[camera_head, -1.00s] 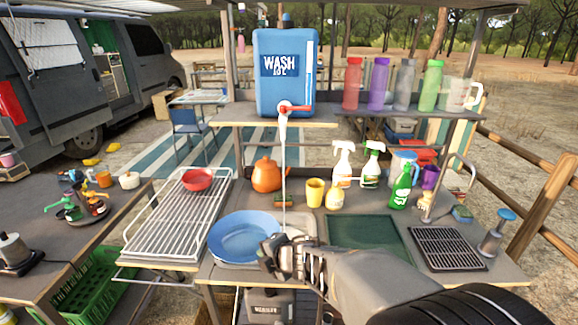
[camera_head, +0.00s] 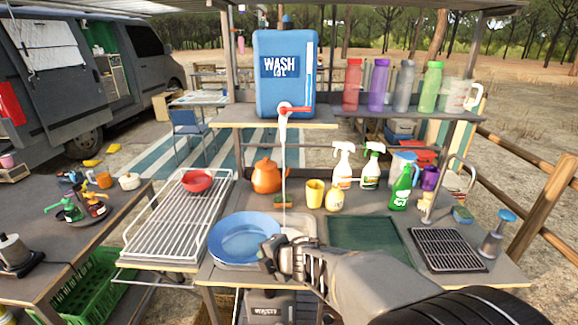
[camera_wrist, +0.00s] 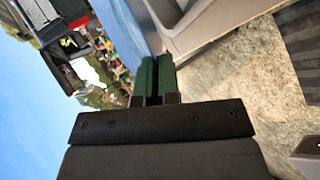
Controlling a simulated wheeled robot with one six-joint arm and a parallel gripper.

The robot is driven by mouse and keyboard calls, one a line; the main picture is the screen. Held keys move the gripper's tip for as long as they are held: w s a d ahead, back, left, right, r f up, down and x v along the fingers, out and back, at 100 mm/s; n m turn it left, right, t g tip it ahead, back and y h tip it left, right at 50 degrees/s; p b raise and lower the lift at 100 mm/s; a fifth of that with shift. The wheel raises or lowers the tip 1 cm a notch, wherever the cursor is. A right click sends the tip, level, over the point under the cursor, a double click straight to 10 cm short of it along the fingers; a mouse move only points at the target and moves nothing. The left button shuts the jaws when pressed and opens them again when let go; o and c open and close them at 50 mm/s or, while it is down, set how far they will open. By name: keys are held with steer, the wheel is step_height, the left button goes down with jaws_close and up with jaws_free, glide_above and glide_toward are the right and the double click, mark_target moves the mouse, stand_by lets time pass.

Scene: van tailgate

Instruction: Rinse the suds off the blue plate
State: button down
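The blue plate (camera_head: 243,238) is at the basin, left of the water stream, with its inner face showing. I see no clear suds on it at this size. My gripper (camera_head: 268,250) is at the plate's right front rim. In the wrist view its green fingers (camera_wrist: 157,62) are close together, with the blue plate (camera_wrist: 143,30) edge-on at their tips, so it appears shut on the rim. A thin water stream (camera_head: 284,185) falls from the red-handled tap (camera_head: 291,109) of the blue wash tank (camera_head: 284,65) into the basin (camera_head: 304,228), just right of the plate.
A wire rack (camera_head: 160,222) with a red bowl (camera_head: 198,181) stands to the left. An orange teapot (camera_head: 267,177), yellow cup (camera_head: 314,192) and several bottles stand behind the basin. A green mat (camera_head: 365,240) lies bare to the right.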

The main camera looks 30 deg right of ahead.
steer(key=s+r+b, duration=0.2)
steer(key=s+r, duration=0.2)
steer(key=s, duration=0.1)
steer(key=shift+d+b, duration=0.3)
stand_by(1.1)
